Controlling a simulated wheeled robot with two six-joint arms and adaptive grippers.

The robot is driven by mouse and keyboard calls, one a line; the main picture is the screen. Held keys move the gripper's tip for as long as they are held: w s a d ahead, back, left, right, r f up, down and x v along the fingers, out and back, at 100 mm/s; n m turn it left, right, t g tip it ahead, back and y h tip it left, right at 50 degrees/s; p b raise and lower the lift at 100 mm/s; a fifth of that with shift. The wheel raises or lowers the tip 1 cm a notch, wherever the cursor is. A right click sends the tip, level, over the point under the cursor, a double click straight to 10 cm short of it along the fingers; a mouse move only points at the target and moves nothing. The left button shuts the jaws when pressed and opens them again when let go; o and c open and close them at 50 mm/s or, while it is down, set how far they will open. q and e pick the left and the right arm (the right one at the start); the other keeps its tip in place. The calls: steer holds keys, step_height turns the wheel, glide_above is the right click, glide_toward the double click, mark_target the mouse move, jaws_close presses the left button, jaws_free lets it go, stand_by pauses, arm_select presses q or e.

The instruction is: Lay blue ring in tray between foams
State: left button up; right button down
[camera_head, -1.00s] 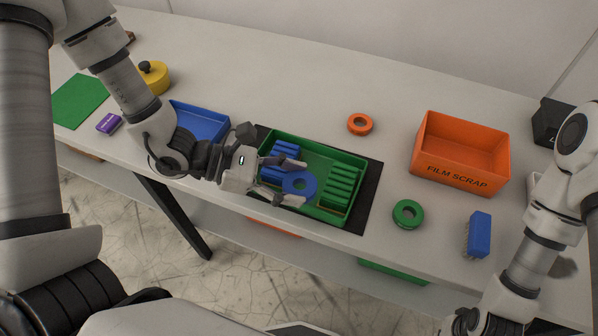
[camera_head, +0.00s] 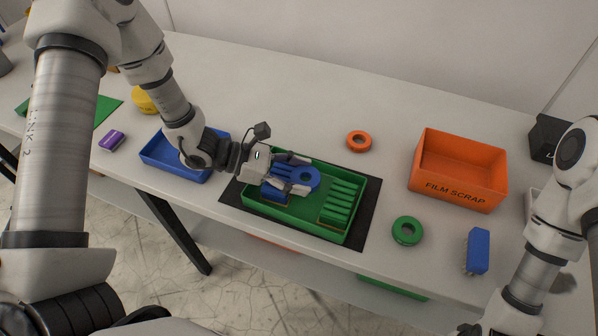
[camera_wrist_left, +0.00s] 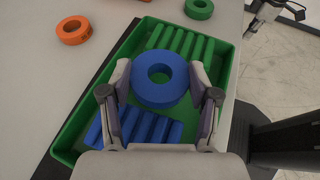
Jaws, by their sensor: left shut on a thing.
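The blue ring (camera_head: 305,177) is held flat between the fingers of my left gripper (camera_head: 298,177). It is over the green tray (camera_head: 292,224), between the blue foam (camera_head: 273,193) and the green foam (camera_head: 342,201). In the left wrist view the ring (camera_wrist_left: 160,77) sits between both fingertips, with the green foam (camera_wrist_left: 182,42) beyond it and the blue foam (camera_wrist_left: 138,127) nearer, partly under the gripper. I cannot tell whether the ring touches the tray floor. My right gripper is not clearly in view; only my right arm shows at the right.
The tray stands on a black mat (camera_head: 370,203). A blue tray (camera_head: 163,160) is to the left. An orange ring (camera_head: 359,141), a green ring (camera_head: 407,231), a blue brush (camera_head: 478,250) and the orange FILM SCRAP bin (camera_head: 460,190) stand to the right. The table behind is clear.

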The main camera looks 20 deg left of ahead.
arm_select(q)
steer(key=shift+s+f+b, duration=0.1)
steer(key=shift+f+b, duration=0.1)
steer(key=shift+b, duration=0.1)
steer(key=shift+f+b, duration=0.35)
steer(key=shift+b, duration=0.05)
steer(key=o, duration=1.3)
steer(key=shift+c, duration=0.2)
steer(key=shift+r, duration=0.1)
